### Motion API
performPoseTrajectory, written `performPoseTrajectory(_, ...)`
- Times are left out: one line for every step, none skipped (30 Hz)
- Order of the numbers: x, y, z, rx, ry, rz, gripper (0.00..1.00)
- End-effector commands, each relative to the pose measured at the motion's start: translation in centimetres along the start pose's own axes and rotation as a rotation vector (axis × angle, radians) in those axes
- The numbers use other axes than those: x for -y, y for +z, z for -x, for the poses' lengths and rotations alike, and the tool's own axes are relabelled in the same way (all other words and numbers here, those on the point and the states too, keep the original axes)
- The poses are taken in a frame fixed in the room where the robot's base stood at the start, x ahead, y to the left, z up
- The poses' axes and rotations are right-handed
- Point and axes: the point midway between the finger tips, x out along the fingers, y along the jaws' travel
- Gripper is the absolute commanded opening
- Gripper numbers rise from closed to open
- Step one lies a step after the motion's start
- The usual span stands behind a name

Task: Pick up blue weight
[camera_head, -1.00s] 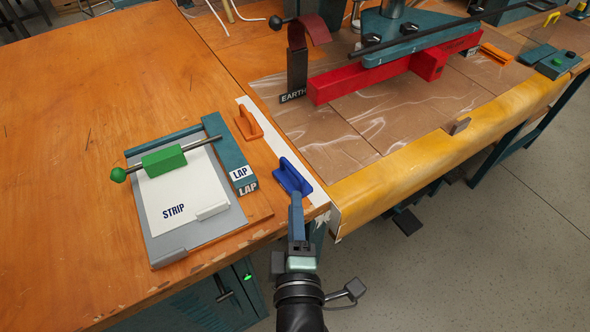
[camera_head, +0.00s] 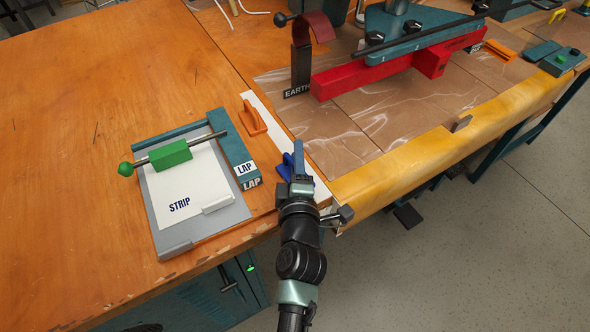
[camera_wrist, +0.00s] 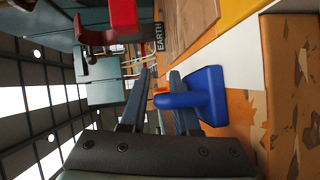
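In the wrist view, the blue weight (camera_wrist: 207,95) shows a flat base and a raised handle. My gripper (camera_wrist: 160,73) is open, with a gap between its two fingers. The handle's rounded end reaches across one finger into the view of that gap. I cannot tell whether a finger touches it.
The clamp board (camera_head: 240,211) with the STRIP sheet lies to the left. A red bar (camera_head: 365,74) and EARTH post (camera_head: 301,68) stand at the back right.

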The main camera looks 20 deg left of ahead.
Motion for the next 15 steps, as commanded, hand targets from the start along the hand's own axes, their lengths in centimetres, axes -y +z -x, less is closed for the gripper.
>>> performPoseTrajectory(-0.08,-0.04,-0.27,0.000,0.001,0.000,0.30)
performPoseTrajectory(-0.04,-0.03,-0.34,0.000,0.001,0.000,0.30)
performPoseTrajectory(0.00,-0.03,-0.37,0.000,0.000,0.000,0.30)
performPoseTrajectory(0.01,-0.03,-0.37,0.000,0.000,0.000,0.30)
performPoseTrajectory(0.02,-0.02,-0.36,0.000,0.000,0.000,0.30)
performPoseTrajectory(0.02,-0.02,-0.35,0.000,0.000,0.000,0.30)
performPoseTrajectory(0.02,-0.02,-0.34,0.000,0.000,0.000,0.30)
performPoseTrajectory(0.02,-0.02,-0.34,0.000,0.000,0.000,0.30)
performPoseTrajectory(0.01,-0.02,-0.34,0.000,0.000,0.000,0.24)
performPoseTrajectory(0.01,-0.02,-0.33,0.000,0.000,0.000,0.19)
performPoseTrajectory(0.01,-0.02,-0.33,0.000,0.000,0.000,0.14)
performPoseTrajectory(0.01,-0.02,-0.33,0.000,0.000,0.000,0.06)
performPoseTrajectory(0.01,-0.02,-0.32,0.000,0.000,0.000,0.01)
performPoseTrajectory(0.01,-0.02,-0.32,0.000,0.000,-0.001,0.00)
performPoseTrajectory(0.01,-0.02,-0.32,0.000,0.000,0.000,0.00)
